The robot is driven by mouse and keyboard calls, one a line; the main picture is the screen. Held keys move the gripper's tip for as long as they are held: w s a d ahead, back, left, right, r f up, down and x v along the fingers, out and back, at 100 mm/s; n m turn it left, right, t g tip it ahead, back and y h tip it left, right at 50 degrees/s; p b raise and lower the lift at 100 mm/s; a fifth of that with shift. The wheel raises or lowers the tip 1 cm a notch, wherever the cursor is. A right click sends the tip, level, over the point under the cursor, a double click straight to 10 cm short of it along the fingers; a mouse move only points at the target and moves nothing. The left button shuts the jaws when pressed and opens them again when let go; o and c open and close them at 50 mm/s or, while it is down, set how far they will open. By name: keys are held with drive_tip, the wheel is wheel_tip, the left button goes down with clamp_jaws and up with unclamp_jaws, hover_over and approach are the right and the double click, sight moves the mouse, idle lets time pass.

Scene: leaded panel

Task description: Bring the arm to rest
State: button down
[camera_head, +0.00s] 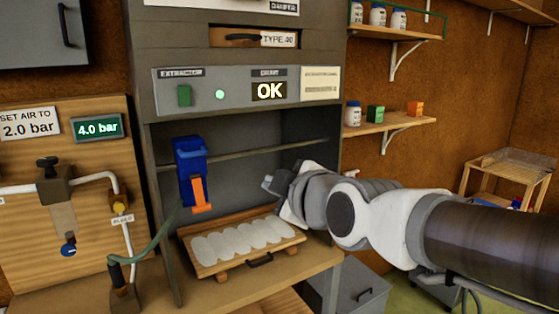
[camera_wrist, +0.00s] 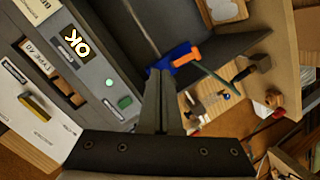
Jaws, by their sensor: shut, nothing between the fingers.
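My arm reaches in from the right in the head view. My gripper (camera_head: 269,184) is at the open front of the grey extractor cabinet (camera_head: 143,65), above the right part of the wooden tray (camera_head: 203,268). In the wrist view my gripper (camera_wrist: 160,74) has its two fingers together, with nothing between them. A blue and orange spray tool (camera_head: 189,160) hangs in the cabinet, left of my gripper and apart from it in the head view. In the wrist view the tool (camera_wrist: 184,56) shows just past the fingertips.
The tray holds a row of pale rounded pieces (camera_head: 240,240). A green hose (camera_head: 157,238) runs from the spray tool to the air board (camera_head: 80,215) at left. The display (camera_head: 269,91) reads OK. Shelves (camera_head: 385,125) with jars and small boxes are behind my arm.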

drive_tip(key=s+d+f+m+g+h, duration=0.6)
drive_tip(key=s+d+f+m, duration=0.9)
drive_tip(key=s, duration=0.3)
drive_tip(key=shift+d+m+g, duration=0.35)
drive_tip(key=shift+m+g, duration=0.25)
drive_tip(key=shift+g, duration=0.3)
drive_tip(key=shift+s+a, duration=0.1)
drive_tip(key=shift+a, duration=0.05)
